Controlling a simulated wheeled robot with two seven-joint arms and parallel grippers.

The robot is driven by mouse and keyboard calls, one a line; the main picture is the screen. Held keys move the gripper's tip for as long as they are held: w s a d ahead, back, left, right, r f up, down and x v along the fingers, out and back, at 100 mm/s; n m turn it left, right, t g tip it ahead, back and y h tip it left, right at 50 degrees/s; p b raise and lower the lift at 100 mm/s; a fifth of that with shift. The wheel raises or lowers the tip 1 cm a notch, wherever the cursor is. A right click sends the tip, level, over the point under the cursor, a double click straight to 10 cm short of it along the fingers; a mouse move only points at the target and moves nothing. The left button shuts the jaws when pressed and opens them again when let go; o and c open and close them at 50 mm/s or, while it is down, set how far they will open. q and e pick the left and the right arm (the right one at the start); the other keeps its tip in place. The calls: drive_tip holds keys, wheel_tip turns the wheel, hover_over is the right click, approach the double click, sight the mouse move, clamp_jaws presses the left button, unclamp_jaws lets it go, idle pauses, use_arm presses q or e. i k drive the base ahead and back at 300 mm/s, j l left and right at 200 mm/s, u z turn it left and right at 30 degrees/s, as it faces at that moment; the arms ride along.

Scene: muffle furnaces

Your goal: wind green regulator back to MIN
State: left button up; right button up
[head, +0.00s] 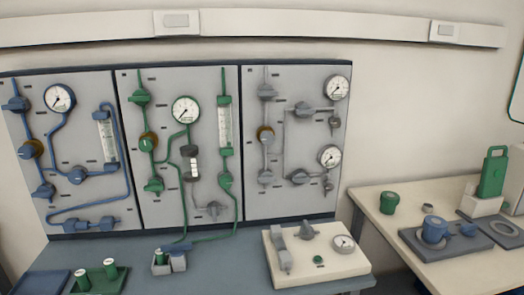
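The green regulator seems to be the green knob with a gold-brown collar (148,142) on the left of the middle wall panel (213,75). Its scale and its MIN mark are too small to read. A round white gauge with a green rim (185,110) sits to its right, and its needle reading is not legible. Green valves sit above it (140,97) and below it (154,185) on the same green pipe. Neither of my grippers shows in the head view, and nothing is seen touching the regulator.
A blue-piped panel (80,130) is at left, a grey-piped panel (295,200) at right. A side table (365,200) stands at right.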

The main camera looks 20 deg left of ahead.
sight(146, 144)
drive_tip(key=u, duration=1.45)
